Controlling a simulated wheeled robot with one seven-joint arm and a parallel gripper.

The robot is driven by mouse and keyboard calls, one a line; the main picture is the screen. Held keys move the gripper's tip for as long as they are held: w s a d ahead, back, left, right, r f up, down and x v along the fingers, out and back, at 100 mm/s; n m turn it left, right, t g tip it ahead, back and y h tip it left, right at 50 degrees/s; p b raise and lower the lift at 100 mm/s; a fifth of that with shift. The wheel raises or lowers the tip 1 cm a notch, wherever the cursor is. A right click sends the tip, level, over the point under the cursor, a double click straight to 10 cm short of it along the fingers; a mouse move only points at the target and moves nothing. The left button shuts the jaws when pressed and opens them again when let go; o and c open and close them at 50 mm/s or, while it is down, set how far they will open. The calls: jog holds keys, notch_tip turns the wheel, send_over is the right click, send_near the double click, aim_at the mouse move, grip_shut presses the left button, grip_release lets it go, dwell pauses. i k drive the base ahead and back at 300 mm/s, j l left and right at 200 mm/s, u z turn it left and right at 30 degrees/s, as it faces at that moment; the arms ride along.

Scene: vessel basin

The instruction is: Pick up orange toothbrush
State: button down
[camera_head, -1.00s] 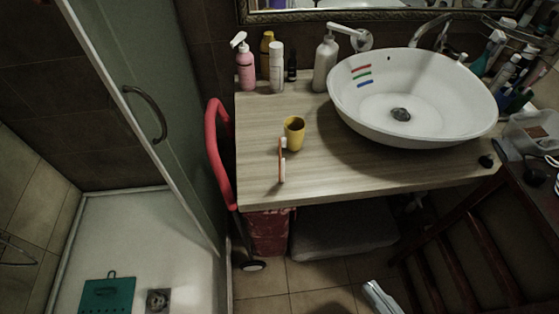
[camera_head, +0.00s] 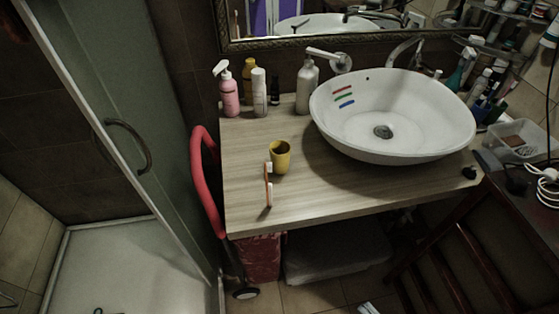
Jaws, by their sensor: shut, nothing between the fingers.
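The orange toothbrush (camera_head: 267,186) is a thin orange strip with white parts, on the wooden counter (camera_head: 330,196) near its front left. It runs roughly front to back in the picture, just left of and in front of a yellow cup (camera_head: 280,158). Whether it touches the cup I cannot tell. Only the tip of my gripper (camera_head: 367,308) shows, light grey, at the bottom edge of the picture. It is shut and empty, low in front of the counter and well apart from the toothbrush. The rest of it is out of view.
A white basin (camera_head: 440,125) fills the counter's right part. A pink pump bottle (camera_head: 229,93) and other bottles stand at the back left. A red curved handle (camera_head: 203,180) rises beside the counter's left edge. A dark wooden chair (camera_head: 465,255) stands front right.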

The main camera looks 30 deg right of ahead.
aim_at(268, 166)
jog(key=i+l+u, duration=0.1)
jog(key=u, duration=0.25)
jog(key=i+l+u, duration=0.15)
jog(key=u, duration=0.2)
jog(key=i+l+u, duration=0.35)
jog(key=k+j, duration=0.1)
